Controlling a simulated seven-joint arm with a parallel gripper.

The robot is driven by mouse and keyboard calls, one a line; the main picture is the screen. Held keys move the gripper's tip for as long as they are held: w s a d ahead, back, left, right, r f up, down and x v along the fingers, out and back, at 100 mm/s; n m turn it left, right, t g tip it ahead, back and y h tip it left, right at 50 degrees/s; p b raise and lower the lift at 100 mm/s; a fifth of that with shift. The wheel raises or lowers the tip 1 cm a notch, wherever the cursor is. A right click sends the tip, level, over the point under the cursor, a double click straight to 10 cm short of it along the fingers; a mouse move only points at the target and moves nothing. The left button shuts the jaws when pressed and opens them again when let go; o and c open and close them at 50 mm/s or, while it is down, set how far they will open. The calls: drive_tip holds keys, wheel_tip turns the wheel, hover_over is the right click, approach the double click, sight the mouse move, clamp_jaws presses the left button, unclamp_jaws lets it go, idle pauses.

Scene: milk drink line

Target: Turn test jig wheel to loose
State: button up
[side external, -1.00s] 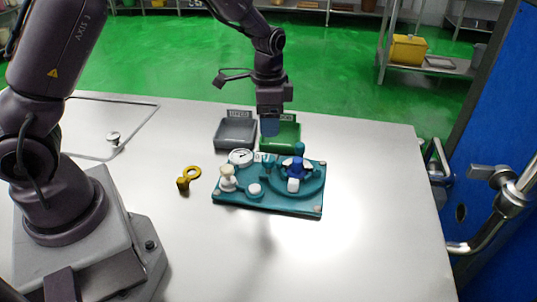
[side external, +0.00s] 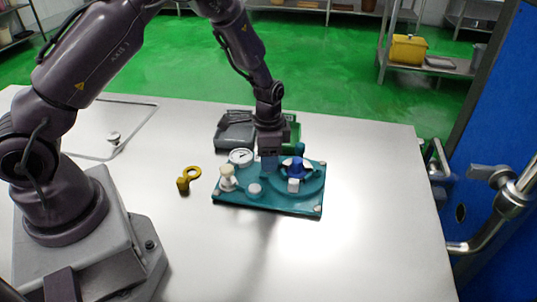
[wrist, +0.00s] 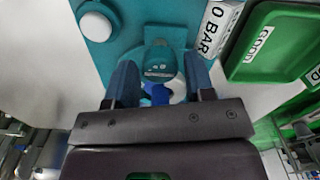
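The teal test jig (side external: 262,205) lies on the table. Its wheel (side external: 293,163), blue with white parts, sits on the right half. In the wrist view a teal upright block (wrist: 160,62) with small marks stands between my fingers, and a blue part (wrist: 158,94) shows beside a white one just below it. My gripper (side external: 268,165) is low over the back of the jig, just left of the wheel. Its two blue fingers (wrist: 160,80) are apart. Whether they touch the block or wheel, I cannot tell.
On the jig are a round gauge (side external: 240,156), a cream knob (side external: 228,176) and a white button (side external: 254,189). A grey tray (side external: 234,138) and a partly hidden green tray (wrist: 262,62) stand behind. A yellow ring tool (side external: 184,183) lies left. The table front is clear.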

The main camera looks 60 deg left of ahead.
drive_tip(key=c, duration=0.6)
drive_tip(key=shift+n, duration=0.5)
drive_tip(key=n, duration=0.4)
drive_tip(key=shift+n, duration=0.4)
drive_tip(key=n, duration=1.1)
drive_tip(key=shift+n, duration=0.3)
drive_tip(key=n, duration=0.6)
drive_tip(key=shift+n, duration=0.4)
